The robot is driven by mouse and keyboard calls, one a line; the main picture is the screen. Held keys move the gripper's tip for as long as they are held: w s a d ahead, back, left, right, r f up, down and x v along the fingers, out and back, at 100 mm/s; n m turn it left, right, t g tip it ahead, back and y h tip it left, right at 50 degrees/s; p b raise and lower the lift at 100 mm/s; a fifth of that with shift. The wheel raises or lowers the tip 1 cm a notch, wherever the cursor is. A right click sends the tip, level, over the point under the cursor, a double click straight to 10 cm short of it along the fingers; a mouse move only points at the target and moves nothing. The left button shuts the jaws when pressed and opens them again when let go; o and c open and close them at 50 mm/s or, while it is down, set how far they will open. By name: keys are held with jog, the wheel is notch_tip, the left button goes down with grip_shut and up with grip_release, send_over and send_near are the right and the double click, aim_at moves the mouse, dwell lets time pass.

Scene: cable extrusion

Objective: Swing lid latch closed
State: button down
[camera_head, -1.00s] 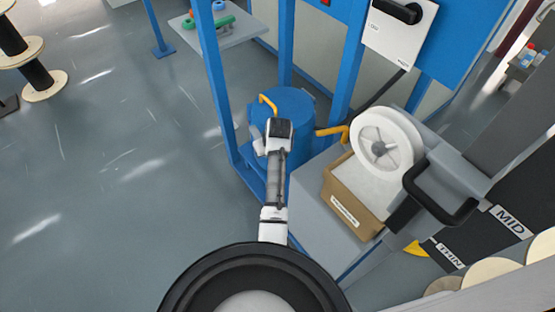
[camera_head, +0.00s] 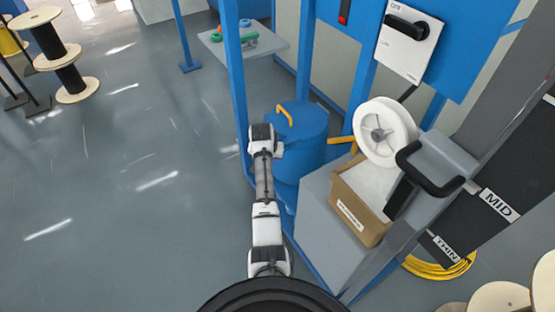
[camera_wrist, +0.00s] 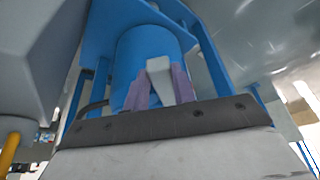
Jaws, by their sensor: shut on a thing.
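The blue drum (camera_head: 300,150) stands inside the blue frame, and its round lid (camera_head: 308,122) with a yellow handle (camera_head: 285,114) sits on top. In the wrist view the drum's blue wall (camera_wrist: 150,45) is right in front of me. My gripper (camera_wrist: 161,84) has its two purple-tinted fingers on either side of a pale grey piece, which looks like the lid latch (camera_wrist: 158,66). It is shut on this piece, against or close to the drum's side. In the head view my own wrist hides the fingers and the latch.
Blue frame posts (camera_head: 236,80) stand close to the left of the drum and behind it. A grey cabinet with a cardboard box (camera_head: 358,208) and a white spool (camera_head: 384,132) is close on the right. The floor on the left (camera_head: 130,190) is open.

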jog(key=w+a+m+g+h+b, duration=0.2)
jog(key=w+a+m+h+b, duration=0.1)
jog(key=m+b, duration=0.4)
jog(key=w+a+m, duration=0.1)
jog(key=a+m, duration=0.1)
jog(key=shift+a+m, duration=0.2)
jog(key=shift+m, duration=0.2)
jog(key=shift+r, duration=0.1)
jog(key=c, duration=1.2)
grip_release()
jog(key=shift+o, duration=0.2)
jog(key=b+v, duration=0.1)
jog(key=v, duration=1.2)
jog(key=shift+r+b, duration=0.3)
jog(key=shift+r, duration=0.1)
jog(key=shift+a, duration=0.1)
